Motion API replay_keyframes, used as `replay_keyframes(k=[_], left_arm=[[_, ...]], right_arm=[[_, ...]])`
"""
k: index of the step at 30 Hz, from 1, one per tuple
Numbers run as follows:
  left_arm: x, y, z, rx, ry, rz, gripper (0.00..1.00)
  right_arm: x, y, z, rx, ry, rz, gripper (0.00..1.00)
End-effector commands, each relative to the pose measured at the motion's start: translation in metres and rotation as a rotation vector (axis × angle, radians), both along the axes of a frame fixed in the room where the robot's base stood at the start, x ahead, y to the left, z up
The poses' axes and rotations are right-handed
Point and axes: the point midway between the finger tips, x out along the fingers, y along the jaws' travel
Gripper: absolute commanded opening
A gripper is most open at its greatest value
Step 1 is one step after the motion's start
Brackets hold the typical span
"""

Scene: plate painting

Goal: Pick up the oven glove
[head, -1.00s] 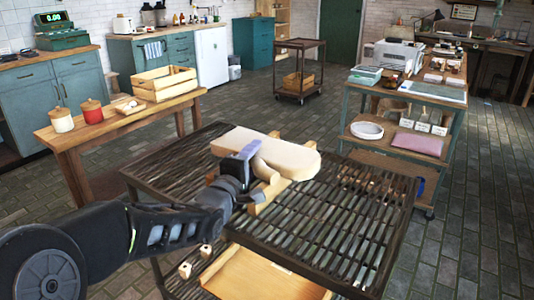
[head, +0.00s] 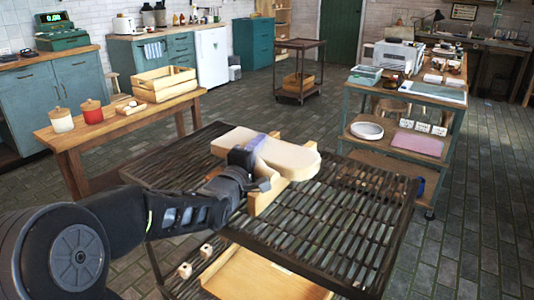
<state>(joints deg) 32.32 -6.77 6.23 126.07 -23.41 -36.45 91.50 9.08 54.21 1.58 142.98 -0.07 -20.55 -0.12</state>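The oven glove (head: 290,158) is a cream, thick, rounded shape. It lies on a light wooden stand (head: 264,197) on top of the dark slatted cart. My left gripper (head: 254,150) is at the near left side of the glove, overlapping its middle in the head view. A bluish finger part shows against the glove's top; the other finger is hidden, so I cannot tell whether the gripper is closed on it. My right gripper is not in view.
The slatted cart top (head: 345,227) is clear to the right of the stand. A wooden tray (head: 262,275) sits on its lower shelf. A wooden table (head: 62,138) with a crate (head: 163,84) and jars stands at left. A teal shelf cart (head: 452,120) stands at right.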

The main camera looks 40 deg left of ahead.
Motion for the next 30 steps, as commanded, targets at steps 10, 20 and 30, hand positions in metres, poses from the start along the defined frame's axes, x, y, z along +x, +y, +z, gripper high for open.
replay_keyframes(k=[10, 20, 30], left_arm=[[-0.0001, 0.0, 0.0, 0.0, 0.0, 0.0, 0.14], [-0.0001, 0.0, -0.0001, 0.0, 0.0, 0.0, 0.0], [0.0, 0.0, 0.0014, 0.0, -0.001, 0.0, 0.0]], right_arm=[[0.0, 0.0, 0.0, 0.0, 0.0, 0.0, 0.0], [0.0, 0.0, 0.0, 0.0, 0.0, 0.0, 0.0], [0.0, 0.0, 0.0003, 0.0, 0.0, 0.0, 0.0]])
